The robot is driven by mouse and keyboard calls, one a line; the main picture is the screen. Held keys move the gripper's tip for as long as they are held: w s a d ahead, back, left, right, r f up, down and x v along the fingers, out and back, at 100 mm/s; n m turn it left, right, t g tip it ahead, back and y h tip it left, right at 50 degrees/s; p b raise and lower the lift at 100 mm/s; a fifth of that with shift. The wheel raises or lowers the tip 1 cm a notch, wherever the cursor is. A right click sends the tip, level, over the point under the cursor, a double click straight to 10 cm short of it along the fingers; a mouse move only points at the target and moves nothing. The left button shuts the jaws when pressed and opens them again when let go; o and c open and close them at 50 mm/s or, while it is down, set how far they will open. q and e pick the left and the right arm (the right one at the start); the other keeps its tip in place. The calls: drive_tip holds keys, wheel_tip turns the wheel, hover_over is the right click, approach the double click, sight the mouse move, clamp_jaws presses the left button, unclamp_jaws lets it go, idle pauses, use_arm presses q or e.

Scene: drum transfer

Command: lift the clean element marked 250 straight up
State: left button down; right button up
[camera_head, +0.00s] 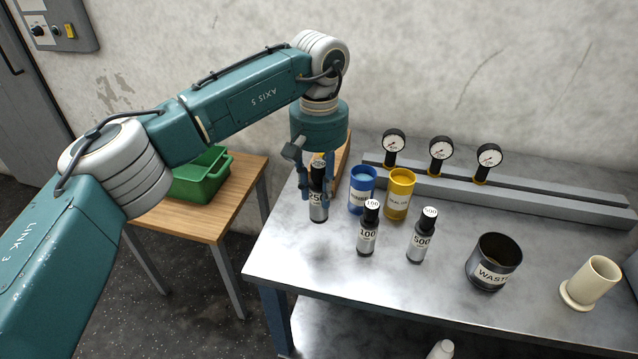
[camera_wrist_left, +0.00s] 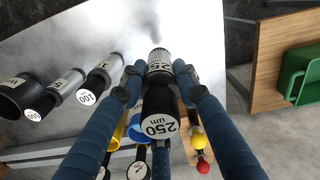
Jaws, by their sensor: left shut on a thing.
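The element marked 250 (camera_head: 318,207) is a silver cylinder with a black upper part, upright at the left of the metal bench. In the left wrist view its white cap, reading 250 um (camera_wrist_left: 159,126), faces the camera. My left gripper (camera_head: 317,185) points down, its blue fingers shut on both sides of this element. Whether its base touches the bench top is hard to tell. The elements marked 100 (camera_head: 368,232) and 500 (camera_head: 421,240) stand upright to its right, apart from it. My right gripper is not in view.
A blue can (camera_head: 362,192) and a yellow can (camera_head: 398,198) stand close behind. A dark waste pot (camera_head: 491,268) and a cream cup (camera_head: 590,283) are at the right. Several gauges (camera_head: 441,150) line the back rail. A green crate (camera_head: 200,178) sits on a wooden table (camera_head: 215,222).

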sight(319, 201)
use_arm(q)
drive_tip(key=shift+f+b, duration=0.35)
drive_tip(key=shift+f, duration=0.55)
drive_tip(key=shift+f+b, duration=0.6)
drive_tip(key=shift+f, duration=0.5)
